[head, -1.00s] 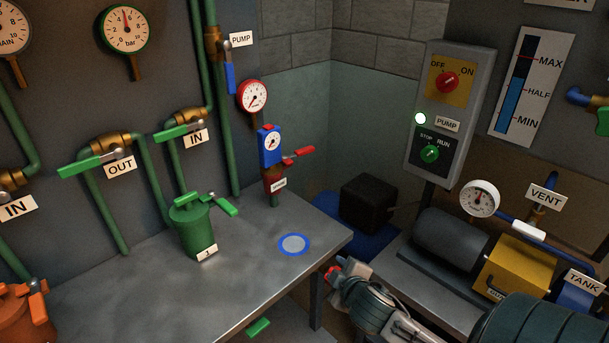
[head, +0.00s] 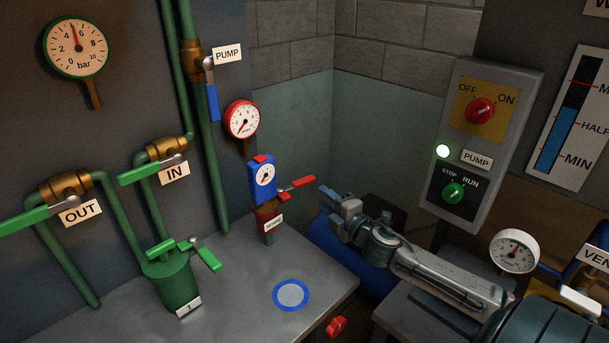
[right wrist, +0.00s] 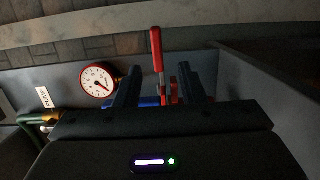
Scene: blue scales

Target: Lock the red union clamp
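The red union clamp (head: 267,217) sits on a pipe at the table's back edge, under a blue gauge unit (head: 263,178). Its red lever (head: 297,187) sticks out to the right and slightly up. In the right wrist view the lever (right wrist: 157,50) stands upright, between the two fingers in the picture. My right gripper (head: 334,202) is open and empty, just right of the lever tip. There is a small gap between them in the head view. The fingers also show in the right wrist view (right wrist: 165,85). My left gripper is not in view.
A red-rimmed gauge (head: 242,120) hangs behind the clamp. A green canister (head: 168,280) and a blue-ringed disc (head: 291,295) are on the table (head: 235,300). A pump switch box (head: 470,145) stands to the right, behind my right arm.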

